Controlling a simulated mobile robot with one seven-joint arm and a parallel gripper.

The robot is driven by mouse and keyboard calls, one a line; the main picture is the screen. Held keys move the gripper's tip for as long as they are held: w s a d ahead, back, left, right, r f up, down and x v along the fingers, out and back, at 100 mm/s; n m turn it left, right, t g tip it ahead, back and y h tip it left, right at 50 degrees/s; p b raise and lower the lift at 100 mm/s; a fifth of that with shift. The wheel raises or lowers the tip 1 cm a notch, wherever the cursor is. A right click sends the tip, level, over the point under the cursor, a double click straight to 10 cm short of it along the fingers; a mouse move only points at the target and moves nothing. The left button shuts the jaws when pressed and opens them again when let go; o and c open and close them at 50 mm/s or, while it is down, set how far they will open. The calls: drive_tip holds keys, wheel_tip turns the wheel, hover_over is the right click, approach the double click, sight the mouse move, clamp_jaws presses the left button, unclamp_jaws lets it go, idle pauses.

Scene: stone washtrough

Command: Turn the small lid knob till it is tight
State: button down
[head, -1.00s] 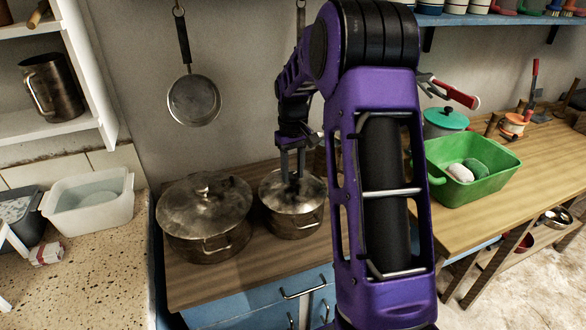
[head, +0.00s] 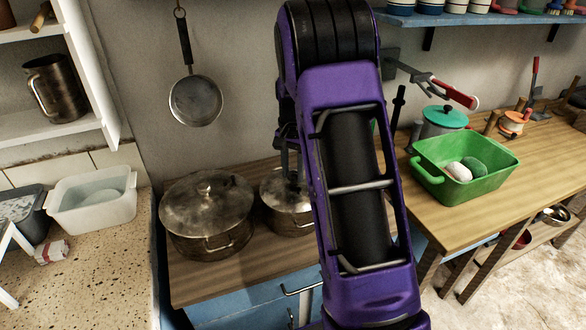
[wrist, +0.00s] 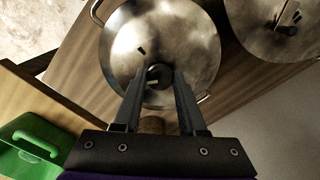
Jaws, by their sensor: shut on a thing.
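The small metal pot's lid (wrist: 160,40) fills the middle of the wrist view. Its small dark knob (wrist: 153,77) sits between my fingertips. My gripper (wrist: 158,75) is over the lid, shut on the knob, with the fingers partly hiding it. In the head view, the small pot (head: 286,216) stands on the wooden counter, its right side hidden behind my purple arm. The fingertips meet the lid there, but the knob itself cannot be made out.
A larger lidded pot (head: 206,215) stands close to the left of the small pot. A green tub (head: 450,190) and a teal-lidded pot (head: 442,119) are on the right counter. A pan (head: 195,100) hangs on the wall behind. A white basin (head: 93,205) is at the left.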

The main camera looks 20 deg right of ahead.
drive_tip(key=m, duration=0.5)
drive_tip(key=shift+m, duration=0.3)
drive_tip(key=m, duration=0.5)
drive_tip(key=shift+m, duration=0.3)
drive_tip(key=shift+c, duration=2.3)
unclamp_jaws()
